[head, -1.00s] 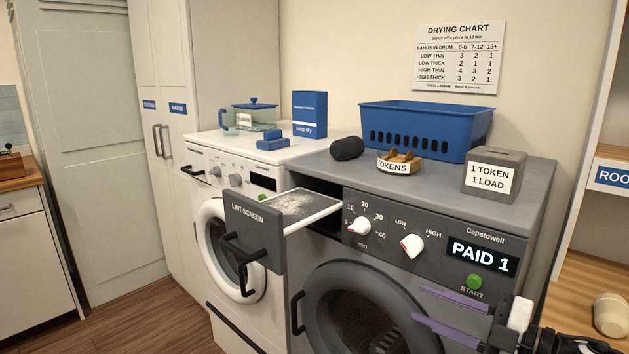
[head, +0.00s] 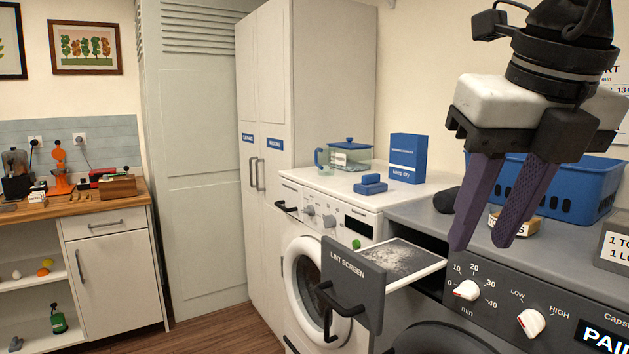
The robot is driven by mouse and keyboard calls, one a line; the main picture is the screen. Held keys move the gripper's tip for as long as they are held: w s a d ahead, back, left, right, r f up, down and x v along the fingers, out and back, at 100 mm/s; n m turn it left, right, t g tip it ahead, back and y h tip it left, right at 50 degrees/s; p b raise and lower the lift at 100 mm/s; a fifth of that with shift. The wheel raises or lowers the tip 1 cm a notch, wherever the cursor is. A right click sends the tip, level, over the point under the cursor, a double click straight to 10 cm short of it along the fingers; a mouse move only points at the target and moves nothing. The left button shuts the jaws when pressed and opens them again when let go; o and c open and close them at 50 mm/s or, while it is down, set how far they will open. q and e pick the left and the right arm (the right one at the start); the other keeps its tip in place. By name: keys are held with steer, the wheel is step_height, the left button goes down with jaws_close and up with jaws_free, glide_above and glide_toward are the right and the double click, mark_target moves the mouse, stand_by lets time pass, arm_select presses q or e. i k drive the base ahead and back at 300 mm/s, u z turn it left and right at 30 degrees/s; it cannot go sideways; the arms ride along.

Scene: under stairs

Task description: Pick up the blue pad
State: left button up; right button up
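The blue pad (head: 370,187) appears as small blue blocks, one resting on another, on the white washing machine's top (head: 400,192). Which block is meant I cannot tell. My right gripper (head: 480,245) hangs down in the right half of the head view, in front of the grey dryer. Its two purple fingers are apart with nothing between them. It is to the right of the pad and well clear of it. My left gripper is out of view.
The lint screen drawer (head: 353,285) stands pulled out of the dryer, with grey lint on its mesh. A blue box (head: 407,158) and a glass container (head: 350,157) stand behind the pad. A blue basket (head: 570,190) and a dark roll (head: 447,200) sit on the dryer.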

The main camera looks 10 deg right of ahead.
mark_target(371, 183)
steer(key=u, duration=0.6)
steer(key=i, duration=2.2)
steer(key=z, duration=0.8)
steer(key=i, duration=1.15)
steer(key=z, duration=1.5)
steer(key=i, duration=0.3)
steer(key=z, duration=0.2)
